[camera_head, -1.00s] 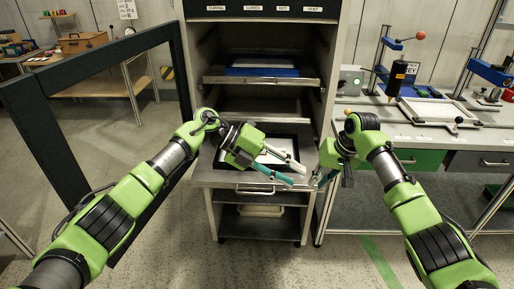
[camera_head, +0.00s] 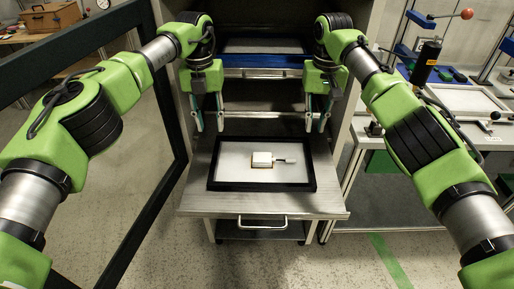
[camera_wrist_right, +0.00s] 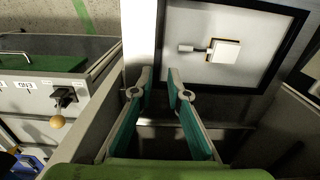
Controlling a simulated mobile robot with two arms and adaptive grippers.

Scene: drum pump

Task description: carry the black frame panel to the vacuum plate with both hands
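The black frame panel (camera_head: 261,187) lies flat on the pulled-out drawer of the cabinet, around a pale sheet. A small white block with a handle (camera_head: 261,160) rests on the sheet. The panel's black rim also shows in the right wrist view (camera_wrist_right: 287,50). My left gripper (camera_head: 209,126) is open and empty above the panel's back left corner. My right gripper (camera_head: 316,126) is open and empty above its back right corner; its parted fingers show in the right wrist view (camera_wrist_right: 158,74). A pale plate (camera_head: 468,99) on the right bench may be the vacuum plate.
The drawer (camera_head: 235,207) with its handle sticks out of the grey cabinet. A higher shelf with a blue tray (camera_head: 262,61) is behind my grippers. A large dark upright frame (camera_head: 172,140) stands at left. A black cylinder (camera_head: 427,61) stands on the bench. Floor in front is clear.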

